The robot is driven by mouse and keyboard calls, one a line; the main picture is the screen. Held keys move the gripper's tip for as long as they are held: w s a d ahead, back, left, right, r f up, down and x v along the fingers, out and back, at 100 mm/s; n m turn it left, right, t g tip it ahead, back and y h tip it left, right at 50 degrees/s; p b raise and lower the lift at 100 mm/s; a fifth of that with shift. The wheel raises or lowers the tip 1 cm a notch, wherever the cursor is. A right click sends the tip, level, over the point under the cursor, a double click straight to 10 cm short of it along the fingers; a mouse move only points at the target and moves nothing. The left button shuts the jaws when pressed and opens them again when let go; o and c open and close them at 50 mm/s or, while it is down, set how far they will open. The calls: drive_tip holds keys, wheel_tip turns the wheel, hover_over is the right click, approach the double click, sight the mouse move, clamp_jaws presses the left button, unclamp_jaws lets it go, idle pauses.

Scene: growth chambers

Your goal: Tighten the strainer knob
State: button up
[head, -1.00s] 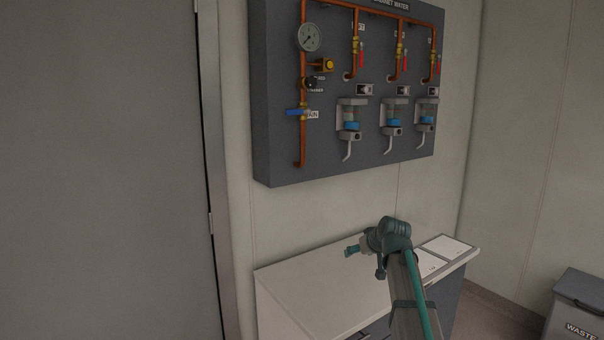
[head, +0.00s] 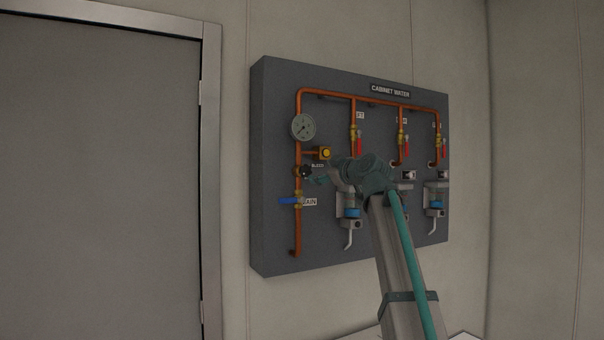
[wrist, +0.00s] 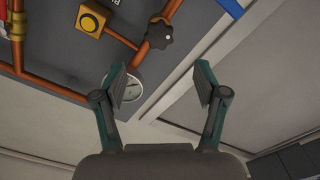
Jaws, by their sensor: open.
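The strainer knob (head: 305,171) is a small black lobed knob on the left vertical copper pipe of the dark wall panel. In the wrist view the knob (wrist: 159,34) shows at the top, beyond the fingertips and roughly between their lines. My gripper (head: 318,180) is just right of the knob in the head view and partly covers the panel there. In the wrist view my gripper (wrist: 160,84) has its two teal-padded fingers spread wide with nothing between the pads. The fingers look apart from the knob; the exact gap is hard to tell.
Near the knob are a yellow bleed button (head: 324,152), a pressure gauge (head: 303,126) above and a blue-handled valve (head: 291,201) below. Red-handled valves (head: 359,147) and clear-bowled units (head: 436,200) stand to the right. Bare wall (head: 300,306) lies below the panel.

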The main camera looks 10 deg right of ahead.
sight(307, 172)
drive_tip(key=p+x, duration=0.3)
drive_tip(key=x, duration=0.6)
drive_tip(key=shift+w+d, duration=0.1)
drive_tip(key=shift+w, duration=0.1)
drive_tip(key=shift+x, duration=0.8)
drive_tip(key=shift+f, duration=0.1)
drive_tip(key=c, duration=1.1)
drive_tip(key=shift+c, duration=0.2)
